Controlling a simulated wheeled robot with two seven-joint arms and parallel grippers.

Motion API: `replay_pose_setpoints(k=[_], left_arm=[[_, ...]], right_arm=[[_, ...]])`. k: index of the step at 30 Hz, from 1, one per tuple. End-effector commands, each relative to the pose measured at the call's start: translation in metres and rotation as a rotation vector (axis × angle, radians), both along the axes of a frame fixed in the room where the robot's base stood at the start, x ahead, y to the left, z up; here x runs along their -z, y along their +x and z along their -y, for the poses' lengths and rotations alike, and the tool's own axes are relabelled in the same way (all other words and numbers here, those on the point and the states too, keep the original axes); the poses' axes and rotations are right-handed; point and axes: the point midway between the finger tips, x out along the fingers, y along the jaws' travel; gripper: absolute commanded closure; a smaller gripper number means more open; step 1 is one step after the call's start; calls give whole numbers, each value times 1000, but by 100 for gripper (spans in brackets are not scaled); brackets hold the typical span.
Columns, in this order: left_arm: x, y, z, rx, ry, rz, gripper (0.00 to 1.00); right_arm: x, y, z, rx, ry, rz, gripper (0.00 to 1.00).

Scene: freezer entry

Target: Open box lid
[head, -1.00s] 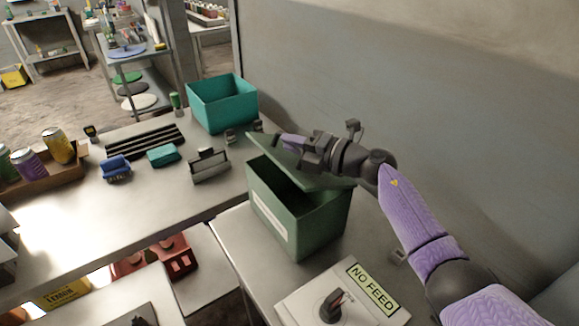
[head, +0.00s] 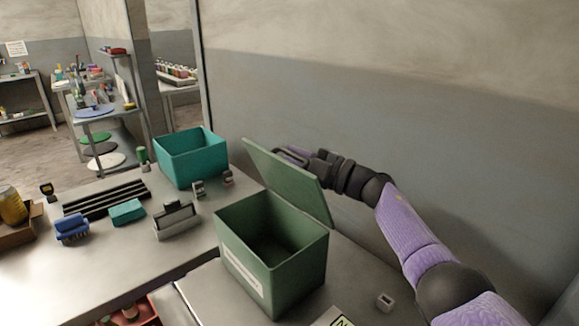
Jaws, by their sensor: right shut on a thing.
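A dark green box (head: 293,268) with a pale label strip stands on the metal table at the centre. Its lid (head: 285,178) is raised steeply on the far right side, and the dark inside of the box shows. My right gripper (head: 292,156) is behind the lid near its upper part, with its fingers partly hidden by the lid. It is shut on the lid, as far as shows. My left gripper is not in view.
A teal open bin (head: 191,158) stands behind the box on the left. A blue brush (head: 72,226), a teal block (head: 127,212), a dark ribbed rack (head: 106,200) and a grey scraper (head: 176,219) lie on the left counter. A wall is close behind my right arm.

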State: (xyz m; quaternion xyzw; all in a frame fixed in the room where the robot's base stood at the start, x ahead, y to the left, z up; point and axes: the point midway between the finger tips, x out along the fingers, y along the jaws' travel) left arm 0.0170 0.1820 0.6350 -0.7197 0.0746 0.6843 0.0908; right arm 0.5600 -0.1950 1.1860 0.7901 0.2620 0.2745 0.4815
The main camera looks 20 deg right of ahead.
Motion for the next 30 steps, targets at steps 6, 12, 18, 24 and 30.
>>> replay_pose_setpoints(k=[6, 12, 18, 24, 30], left_arm=[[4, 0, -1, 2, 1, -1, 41], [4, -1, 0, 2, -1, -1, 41], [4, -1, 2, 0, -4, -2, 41], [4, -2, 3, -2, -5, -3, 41], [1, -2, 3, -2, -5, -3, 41]], right_arm=[[-1, 2, 4, 2, 30, -10, 100], [-1, 2, 5, 1, 33, -12, 100], [-1, 2, 5, 2, 32, -11, 80], [-1, 2, 4, 1, 31, -12, 68], [0, -1, 8, 2, 31, -14, 68]])
